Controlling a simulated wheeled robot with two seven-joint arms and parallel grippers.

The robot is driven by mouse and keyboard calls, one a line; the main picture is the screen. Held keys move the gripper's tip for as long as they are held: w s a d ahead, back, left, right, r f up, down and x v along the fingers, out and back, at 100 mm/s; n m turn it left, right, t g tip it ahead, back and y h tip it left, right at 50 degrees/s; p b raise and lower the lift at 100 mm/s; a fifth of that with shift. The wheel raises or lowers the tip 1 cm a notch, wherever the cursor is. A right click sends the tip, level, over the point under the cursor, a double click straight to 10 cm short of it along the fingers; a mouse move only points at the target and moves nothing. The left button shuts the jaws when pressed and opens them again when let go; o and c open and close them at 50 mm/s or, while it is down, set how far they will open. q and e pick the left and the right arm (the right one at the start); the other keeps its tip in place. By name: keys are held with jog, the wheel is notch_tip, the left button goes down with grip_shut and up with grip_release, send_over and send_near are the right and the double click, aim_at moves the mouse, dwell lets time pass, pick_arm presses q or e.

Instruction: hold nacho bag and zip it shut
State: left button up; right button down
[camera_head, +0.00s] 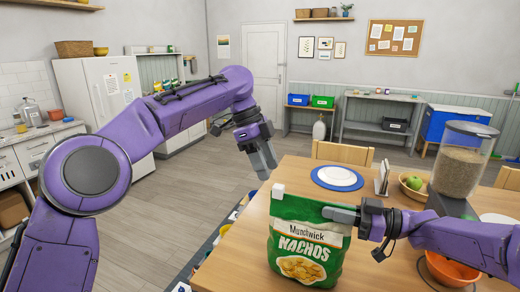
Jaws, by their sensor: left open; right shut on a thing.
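The green nacho bag (305,252) stands upright near the front left of the wooden table, its printed front facing me. A small white block (278,190), apparently the zip slider, sits at the top left corner of the bag. My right gripper (338,214) is shut on the bag's upper right edge. My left gripper (264,166) is open and empty, fingers pointing down, above and a little left of the white block, apart from it. The gap between its fingers is hard to see from this angle.
The wooden table (240,245) also holds a blue-rimmed plate (337,177), a fruit bowl (412,188), a food dispenser (463,160) and an orange bowl (450,271) beneath my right arm. A chair (342,152) stands behind the table. Tabletop left of the bag is clear.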

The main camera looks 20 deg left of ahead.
pick_arm(q)
jog(key=v, duration=0.6)
jog(key=shift+a+r, duration=0.2)
jog(key=shift+r, duration=0.1)
pick_arm(e)
jog(key=shift+f, duration=0.2)
jog(key=c, duration=1.1)
grip_release()
pick_arm(q)
jog(key=shift+w+f, duration=0.1)
pick_arm(e)
jog(key=shift+w, duration=0.1)
jog(key=shift+d+r, duration=0.1)
jog(key=shift+d, duration=0.15)
jog(key=d, duration=1.1)
jog(key=shift+d, duration=0.2)
